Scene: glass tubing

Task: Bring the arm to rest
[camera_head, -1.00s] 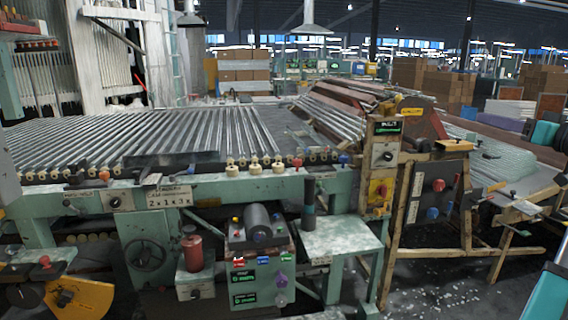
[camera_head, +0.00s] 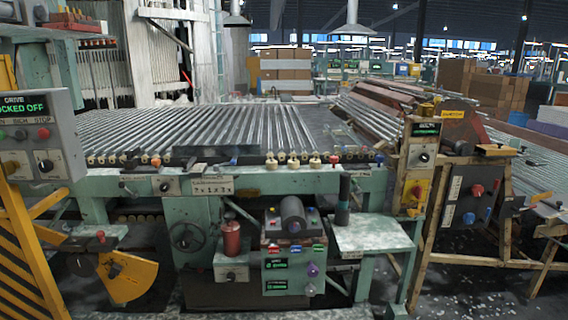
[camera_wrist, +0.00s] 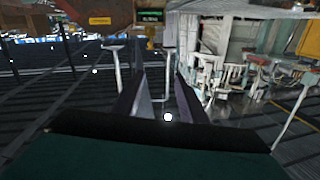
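My gripper (camera_wrist: 160,98) shows in the wrist view as two dark fingers, set apart with an empty gap between them. Nothing is held in it. The wrist view looks upside down, with the dark hall roof and hanging lamps in its lower part. The arm does not show in the head view now.
A green tubing machine (camera_head: 320,181) crosses the head view, with rows of glass tubes (camera_head: 230,130) behind its front rail. A control panel (camera_head: 38,135) stands at the left by yellow-black striped posts. A wooden-framed stand (camera_head: 470,190) is at the right. Cardboard boxes (camera_head: 500,90) are stacked behind.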

